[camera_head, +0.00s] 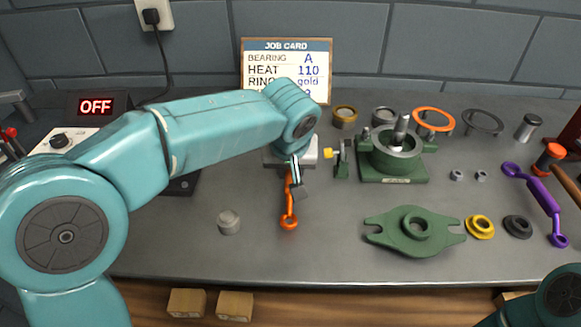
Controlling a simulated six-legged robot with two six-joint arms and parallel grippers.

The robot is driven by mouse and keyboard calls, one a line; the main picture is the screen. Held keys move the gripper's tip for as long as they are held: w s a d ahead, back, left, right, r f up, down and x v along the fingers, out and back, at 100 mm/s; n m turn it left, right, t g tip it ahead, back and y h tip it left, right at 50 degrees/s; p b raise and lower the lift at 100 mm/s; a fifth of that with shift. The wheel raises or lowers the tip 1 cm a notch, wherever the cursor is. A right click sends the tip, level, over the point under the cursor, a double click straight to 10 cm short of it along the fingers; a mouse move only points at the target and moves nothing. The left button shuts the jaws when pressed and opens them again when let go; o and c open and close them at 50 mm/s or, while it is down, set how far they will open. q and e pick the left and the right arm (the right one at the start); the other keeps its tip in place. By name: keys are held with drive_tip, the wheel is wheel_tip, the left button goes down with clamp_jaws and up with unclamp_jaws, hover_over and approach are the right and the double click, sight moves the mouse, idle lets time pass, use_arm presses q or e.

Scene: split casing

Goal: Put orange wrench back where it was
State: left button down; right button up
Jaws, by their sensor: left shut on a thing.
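The orange wrench (288,208) is in the middle of the bench, with its ring end pointing toward the front edge. My left gripper (296,180) is shut on the upper part of the wrench. The wrench's upper end is partly hidden by the gripper. I cannot tell whether the wrench touches the bench. A purple wrench (541,196) lies at the right of the bench. Only a part of my right arm shows at the bottom right corner; its gripper is out of view.
A green casing (392,155) stands right of my left gripper, and a green flanged cover (412,231) lies in front of it. A grey cylinder (229,222) stands left of the wrench. A job card (287,68) leans at the back. The front middle of the bench is clear.

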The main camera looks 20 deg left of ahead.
use_arm(q)
drive_tip(key=shift+f, duration=0.35)
drive_tip(key=c, duration=0.8)
unclamp_jaws()
drive_tip(key=shift+c, duration=0.2)
drive_tip(key=p+v, duration=0.3)
drive_tip(key=v, duration=1.3)
drive_tip(key=shift+s, duration=0.2)
